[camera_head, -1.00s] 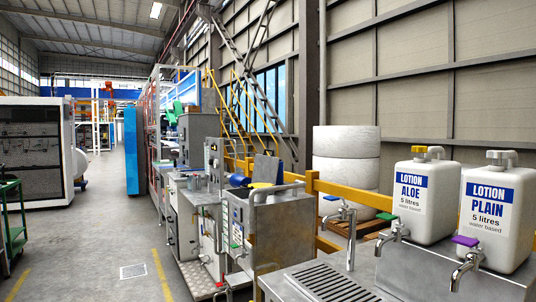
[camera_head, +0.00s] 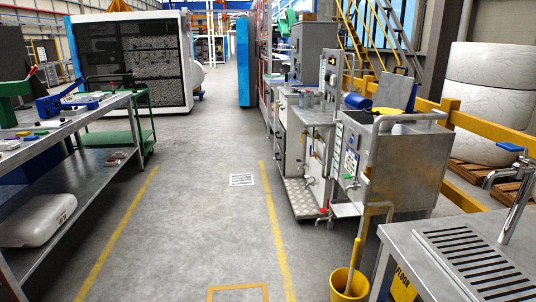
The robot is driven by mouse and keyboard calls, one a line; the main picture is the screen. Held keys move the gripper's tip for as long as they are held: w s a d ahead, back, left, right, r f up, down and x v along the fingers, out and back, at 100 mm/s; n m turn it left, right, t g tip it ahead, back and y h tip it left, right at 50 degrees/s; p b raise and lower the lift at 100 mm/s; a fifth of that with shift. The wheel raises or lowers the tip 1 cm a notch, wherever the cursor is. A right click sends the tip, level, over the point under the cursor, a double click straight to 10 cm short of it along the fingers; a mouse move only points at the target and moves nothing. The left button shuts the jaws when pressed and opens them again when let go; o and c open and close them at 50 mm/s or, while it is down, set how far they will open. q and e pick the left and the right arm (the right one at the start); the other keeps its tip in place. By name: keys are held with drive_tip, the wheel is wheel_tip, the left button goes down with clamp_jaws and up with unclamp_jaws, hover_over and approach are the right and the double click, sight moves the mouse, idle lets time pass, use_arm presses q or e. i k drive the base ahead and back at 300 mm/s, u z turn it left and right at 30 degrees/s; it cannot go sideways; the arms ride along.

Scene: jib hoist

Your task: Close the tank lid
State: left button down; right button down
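A steel tank (camera_head: 405,168) stands right of centre, behind the sink counter. A grey flat panel that looks like its lid (camera_head: 394,89) stands raised and tilted at the tank's back edge, so the tank appears open. A bent metal pipe or rail (camera_head: 410,117) runs along the tank's top. The inside of the tank is hidden from this angle. Neither of my grippers is in view.
A steel counter with a slotted drain (camera_head: 470,262) and tap (camera_head: 517,195) is at lower right. A yellow bucket (camera_head: 350,285) stands on the floor before the tank. A workbench (camera_head: 75,125) and green cart (camera_head: 125,140) are at left. The middle aisle is clear.

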sight(394, 89)
drive_tip(key=u, duration=0.75)
drive_tip(key=i, duration=2.7)
drive_tip(key=z, duration=0.95)
drive_tip(key=i, duration=1.55)
drive_tip(key=z, duration=1.35)
